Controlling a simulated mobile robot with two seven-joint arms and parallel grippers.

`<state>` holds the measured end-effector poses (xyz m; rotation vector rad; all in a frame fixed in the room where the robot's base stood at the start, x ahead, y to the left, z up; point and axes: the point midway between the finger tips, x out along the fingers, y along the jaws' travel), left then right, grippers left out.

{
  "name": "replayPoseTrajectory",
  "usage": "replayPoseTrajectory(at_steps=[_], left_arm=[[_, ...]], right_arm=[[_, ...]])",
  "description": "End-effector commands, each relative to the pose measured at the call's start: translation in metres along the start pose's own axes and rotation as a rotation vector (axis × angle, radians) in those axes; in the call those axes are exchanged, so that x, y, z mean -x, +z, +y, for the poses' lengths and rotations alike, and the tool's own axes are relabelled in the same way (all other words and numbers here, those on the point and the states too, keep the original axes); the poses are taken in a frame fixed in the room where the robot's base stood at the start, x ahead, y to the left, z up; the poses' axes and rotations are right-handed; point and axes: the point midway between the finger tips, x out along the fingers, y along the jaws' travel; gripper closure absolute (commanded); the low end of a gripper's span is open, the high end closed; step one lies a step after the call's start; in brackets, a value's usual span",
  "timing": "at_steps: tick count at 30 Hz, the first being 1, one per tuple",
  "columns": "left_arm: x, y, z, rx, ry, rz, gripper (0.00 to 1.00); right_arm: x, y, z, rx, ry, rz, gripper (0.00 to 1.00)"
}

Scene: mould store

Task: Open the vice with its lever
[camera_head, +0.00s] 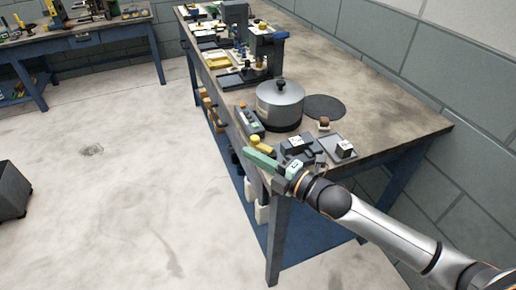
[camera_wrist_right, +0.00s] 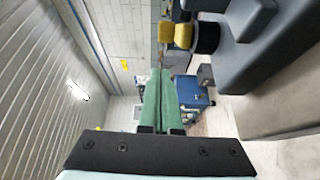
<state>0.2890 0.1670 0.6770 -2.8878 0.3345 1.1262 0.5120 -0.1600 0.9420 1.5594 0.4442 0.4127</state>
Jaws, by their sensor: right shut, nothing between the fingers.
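The vice (camera_head: 296,145) is a dark grey block near the front corner of the workbench. A yellow grip (camera_head: 261,143), seemingly its lever end, sticks out on its left side. In the right wrist view the grey vice body (camera_wrist_right: 250,55) fills the upper right, with the yellow grip (camera_wrist_right: 183,36) beside it. My right gripper (camera_head: 248,154) has green fingers shut together with nothing between them. It is just in front of the yellow grip, at the bench's front edge, and looks apart from it. My left gripper is not in view.
A lidded grey pot (camera_head: 280,103) stands behind the vice, with a dark round mat (camera_head: 324,107) beside it. A small tray (camera_head: 337,149) holding a block lies to the right. Several tools line the far bench end. The floor in front (camera_head: 130,190) is clear.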

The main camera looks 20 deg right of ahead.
Motion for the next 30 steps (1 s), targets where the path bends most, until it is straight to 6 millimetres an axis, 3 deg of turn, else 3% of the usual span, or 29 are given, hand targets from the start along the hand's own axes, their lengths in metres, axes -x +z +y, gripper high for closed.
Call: replayPoseTrajectory(at_steps=[7,30], left_arm=[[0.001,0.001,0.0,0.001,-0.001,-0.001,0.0],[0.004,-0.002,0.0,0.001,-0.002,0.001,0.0]], right_arm=[[-0.005,0.022,0.0,0.001,0.0,0.0,1.0],[-0.007,0.025,0.001,-0.003,0.003,-0.054,1.0]])
